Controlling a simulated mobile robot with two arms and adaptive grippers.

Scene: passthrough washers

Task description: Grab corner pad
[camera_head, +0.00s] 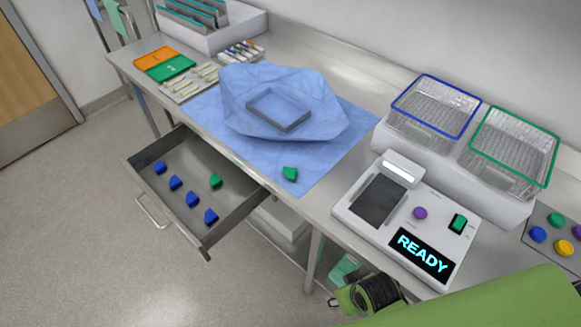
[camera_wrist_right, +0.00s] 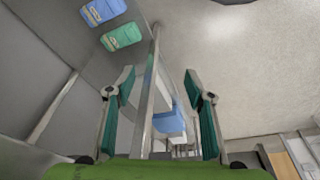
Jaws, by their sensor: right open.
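An open drawer (camera_head: 232,206) under the bench holds several blue corner pads, one (camera_head: 192,198) among them in a row, and one green corner pad (camera_head: 215,181). Another green corner pad (camera_head: 290,174) lies on the blue wrap sheet (camera_head: 318,172) near the bench's front edge. A grey rectangular tray (camera_head: 290,122) sits on the folded wrap. My right gripper (camera_wrist_right: 160,78) is open and empty, its teal-padded fingers spread apart; it is low beside the bench front, right of the drawer, partly hidden in the head view. My left gripper is not in view.
A white device (camera_head: 352,220) reading READY stands on the bench at right. Wire baskets with blue (camera_head: 435,104) and green (camera_head: 512,146) rims stand behind it. Orange and green cards (camera_head: 156,58) lie at the far left. The floor in front of the drawer is clear.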

